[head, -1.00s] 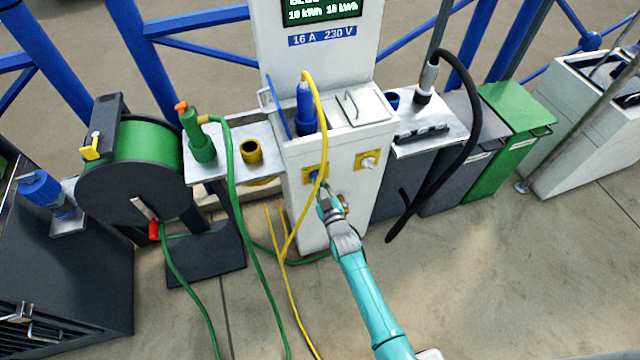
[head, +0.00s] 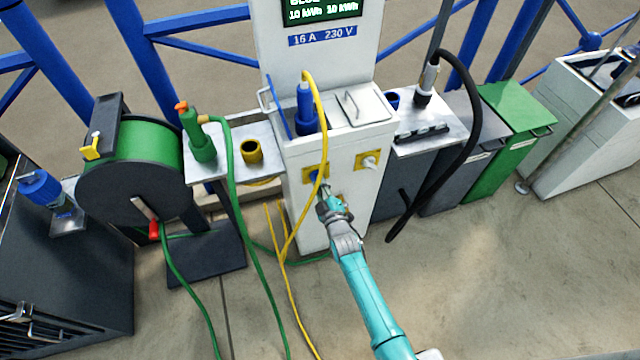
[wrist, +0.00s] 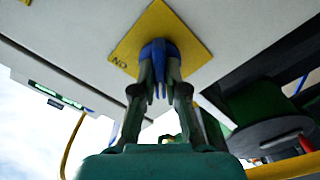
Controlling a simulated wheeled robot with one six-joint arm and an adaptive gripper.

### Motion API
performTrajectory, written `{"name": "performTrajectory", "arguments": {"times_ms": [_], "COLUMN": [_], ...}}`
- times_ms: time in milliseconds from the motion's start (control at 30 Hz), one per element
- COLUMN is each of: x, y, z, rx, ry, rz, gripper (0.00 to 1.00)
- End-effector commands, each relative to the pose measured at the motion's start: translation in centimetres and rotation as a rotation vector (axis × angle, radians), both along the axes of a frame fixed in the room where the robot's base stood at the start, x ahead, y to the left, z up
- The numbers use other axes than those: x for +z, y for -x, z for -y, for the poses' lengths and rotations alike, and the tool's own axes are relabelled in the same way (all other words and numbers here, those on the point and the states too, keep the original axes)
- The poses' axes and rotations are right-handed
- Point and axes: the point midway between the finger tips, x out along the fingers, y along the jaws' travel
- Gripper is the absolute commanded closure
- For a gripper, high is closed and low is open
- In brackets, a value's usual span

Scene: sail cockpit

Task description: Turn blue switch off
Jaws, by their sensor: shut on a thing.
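The blue switch (wrist: 158,47) sits on a yellow square plate (wrist: 185,38) on the white pedestal's front. An "ON" mark shows near the plate's lower left corner in the wrist view. My gripper (wrist: 160,78) is shut on the blue switch, with a finger on each side of it. In the head view my gripper (head: 323,188) reaches the left yellow plate (head: 308,171) and hides part of it. The switch's exact angle is hard to tell behind the fingers.
A second yellow plate with a white switch (head: 369,161) is to the right. A blue plug (head: 306,110) with a yellow cable (head: 322,110) stands on the pedestal (head: 345,200); the cable hangs beside my gripper. A green cable reel (head: 140,180) stands left.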

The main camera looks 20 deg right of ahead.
Motion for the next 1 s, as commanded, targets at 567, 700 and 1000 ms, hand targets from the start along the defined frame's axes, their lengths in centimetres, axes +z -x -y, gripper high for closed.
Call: {"name": "performTrajectory", "arguments": {"times_ms": [567,700,1000], "x": [0.0,0.0,-0.1], "y": [0.0,0.2,3.9], "z": [0.0,0.0,0.0], "rx": [0.001,0.000,0.001], "ry": [0.001,0.000,0.000], "rz": [0.001,0.000,-0.002], "gripper": [0.63,0.63,0.63]}}
